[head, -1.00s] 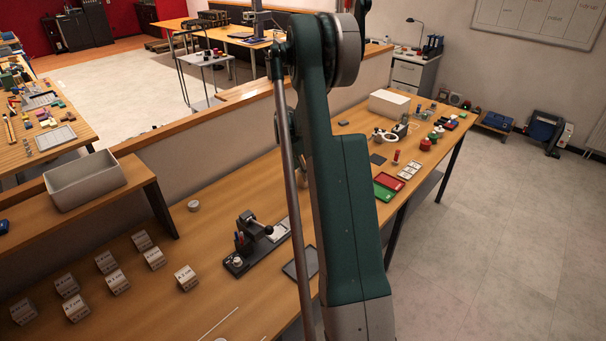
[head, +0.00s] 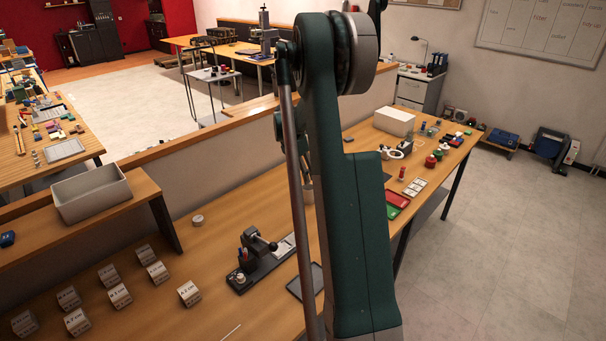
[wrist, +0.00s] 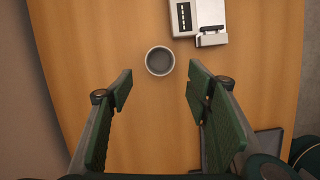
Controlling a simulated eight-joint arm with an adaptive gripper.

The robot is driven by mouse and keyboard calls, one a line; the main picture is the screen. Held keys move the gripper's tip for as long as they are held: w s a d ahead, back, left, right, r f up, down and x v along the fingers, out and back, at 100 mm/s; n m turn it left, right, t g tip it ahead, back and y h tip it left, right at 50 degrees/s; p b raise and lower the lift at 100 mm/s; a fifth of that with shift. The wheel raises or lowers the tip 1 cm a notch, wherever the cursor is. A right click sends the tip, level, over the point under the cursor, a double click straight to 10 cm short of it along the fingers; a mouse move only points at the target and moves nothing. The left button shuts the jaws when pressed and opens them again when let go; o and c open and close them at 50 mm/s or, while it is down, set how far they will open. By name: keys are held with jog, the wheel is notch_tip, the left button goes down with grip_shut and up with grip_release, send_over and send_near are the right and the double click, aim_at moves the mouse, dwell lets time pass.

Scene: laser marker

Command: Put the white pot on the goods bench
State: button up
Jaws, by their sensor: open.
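A round, pale-rimmed pot (wrist: 160,61) with a dark grey inside stands upright on a wooden surface in the wrist view. My gripper (wrist: 160,86) is open and empty, its green fingers to either side below the pot. The pot lies just past the fingertips, roughly midway between them, and nothing touches it. No label marks which bench is the goods bench.
A white device (wrist: 197,18) with a dark panel stands close right of the pot. A dark tray (wrist: 268,143) lies at lower right. In the head view, several labelled blocks and a black fixture (head: 258,262) occupy the near bench; a grey bin (head: 92,193) sits on a shelf.

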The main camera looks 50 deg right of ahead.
jog(key=shift+a, duration=0.1)
dwell(0.5)
jog(key=s+a+r+m+t, duration=0.1)
jog(key=s+a+r+m, duration=0.1)
jog(key=a+r, duration=0.65)
jog(key=s+a+r+m+t, duration=0.1)
jog(key=s+a+r+m, duration=0.25)
jog(key=a, duration=0.95)
jog(key=s+a+r+m+t, duration=0.1)
jog(key=a+r+m+t, duration=0.1)
jog(key=a+r, duration=0.65)
jog(key=s+a+f+m+t+y, duration=0.1)
jog(key=s+a+m, duration=0.3)
jog(key=s+a, duration=0.8)
jog(key=s+a+f+m+t+y, duration=0.1)
jog(key=s+a+m, duration=0.4)
jog(key=s+a, duration=0.7)
jog(key=a+t+y, duration=0.1)
jog(key=a, duration=0.3)
jog(key=shift+f+t, duration=0.3)
jog(key=shift+f, duration=0.1)
